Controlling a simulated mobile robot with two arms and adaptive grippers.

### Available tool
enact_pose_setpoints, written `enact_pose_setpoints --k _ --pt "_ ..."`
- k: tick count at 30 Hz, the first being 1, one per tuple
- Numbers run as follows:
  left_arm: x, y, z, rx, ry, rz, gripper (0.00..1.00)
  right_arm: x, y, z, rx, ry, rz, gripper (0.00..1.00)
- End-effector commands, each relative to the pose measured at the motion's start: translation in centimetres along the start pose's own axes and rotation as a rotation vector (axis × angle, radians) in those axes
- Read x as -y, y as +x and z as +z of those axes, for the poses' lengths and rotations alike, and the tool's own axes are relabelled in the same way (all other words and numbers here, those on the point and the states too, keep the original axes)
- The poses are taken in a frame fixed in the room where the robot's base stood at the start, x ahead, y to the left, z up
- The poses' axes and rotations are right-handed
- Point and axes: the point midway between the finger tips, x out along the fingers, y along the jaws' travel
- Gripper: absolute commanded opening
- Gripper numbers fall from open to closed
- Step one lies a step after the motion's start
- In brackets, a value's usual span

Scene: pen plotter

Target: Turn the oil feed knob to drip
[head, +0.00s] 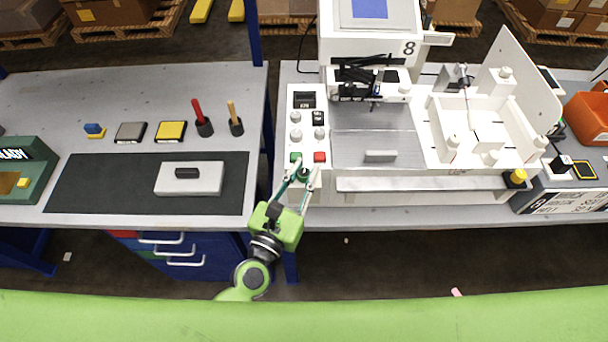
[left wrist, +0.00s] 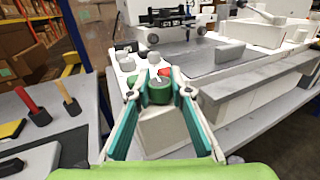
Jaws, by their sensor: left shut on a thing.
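My left gripper (head: 303,171) is shut on this knob, one finger on each side. In the left wrist view, the fingers (left wrist: 160,95) come up on both sides of the knob. The setting it points to cannot be read. My right gripper is not in view.
A green button (head: 296,157) and a red button (head: 320,157) lie just behind the knob. Several grey knobs (head: 296,134) stand farther back on the panel. The white machine (head: 375,150) stands close on the right. A left table holds a grey block (head: 205,180) on a black mat (head: 100,190).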

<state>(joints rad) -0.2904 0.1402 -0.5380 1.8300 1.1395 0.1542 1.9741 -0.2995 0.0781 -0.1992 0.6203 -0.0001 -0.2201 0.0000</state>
Motion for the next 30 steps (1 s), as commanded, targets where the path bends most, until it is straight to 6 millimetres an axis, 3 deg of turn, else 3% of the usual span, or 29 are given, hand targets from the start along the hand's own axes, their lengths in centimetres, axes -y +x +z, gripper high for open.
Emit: enact_pose_setpoints --k 21,30 --pt "-0.1 0.1 -0.8 0.006 0.007 -0.671 0.0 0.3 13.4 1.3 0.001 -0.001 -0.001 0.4" --pt "-0.1 0.2 -0.3 0.005 0.003 -0.953 0.0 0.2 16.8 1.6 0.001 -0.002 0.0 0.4"
